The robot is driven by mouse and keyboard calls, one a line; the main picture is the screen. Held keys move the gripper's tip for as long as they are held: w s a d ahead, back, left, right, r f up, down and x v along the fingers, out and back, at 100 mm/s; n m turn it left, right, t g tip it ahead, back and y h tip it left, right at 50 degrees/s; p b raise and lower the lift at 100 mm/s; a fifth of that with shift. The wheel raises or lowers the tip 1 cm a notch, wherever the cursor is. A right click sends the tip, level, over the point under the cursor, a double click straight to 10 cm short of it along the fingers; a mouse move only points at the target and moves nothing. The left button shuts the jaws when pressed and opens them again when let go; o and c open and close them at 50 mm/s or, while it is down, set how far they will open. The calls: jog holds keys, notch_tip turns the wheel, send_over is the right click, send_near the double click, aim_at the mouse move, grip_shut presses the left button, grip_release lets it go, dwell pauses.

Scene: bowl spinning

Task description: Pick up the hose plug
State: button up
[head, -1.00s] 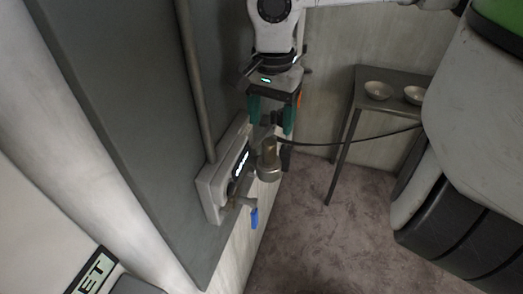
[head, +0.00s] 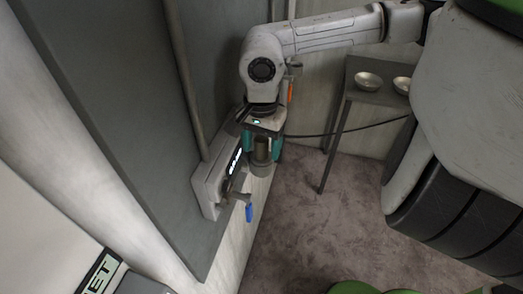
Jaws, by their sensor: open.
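The hose plug (head: 262,166) is a dull metal cylinder in front of the grey wall unit (head: 209,190), low on the wall. My gripper (head: 262,147) points down over it from above. Its teal fingers are open, one on each side of the plug's upper part. I cannot tell whether either finger touches the plug. The gripper hides the plug's top and the place where the hose joins it.
A dark hose (head: 355,130) runs right from behind the gripper. A vertical pipe (head: 184,80) rises above the wall unit. A metal table (head: 385,97) with two bowls stands at the right.

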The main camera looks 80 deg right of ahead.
jog(key=shift+c, duration=0.3)
jog(key=c, duration=1.2)
jog(key=shift+o, duration=0.2)
jog(key=shift+r, duration=0.15)
jog(key=shift+r+b, duration=0.55)
jog(key=s+a+r, duration=0.3)
jog(key=s+r, duration=0.3)
jog(key=r, duration=0.2)
jog(key=s+a+r+b, duration=0.1)
jog(key=s+a+r, duration=0.2)
jog(key=s+r, duration=0.3)
jog(key=shift+s+a+r, duration=0.2)
jog(key=shift+s+r, duration=0.05)
jog(key=shift+r, duration=0.85)
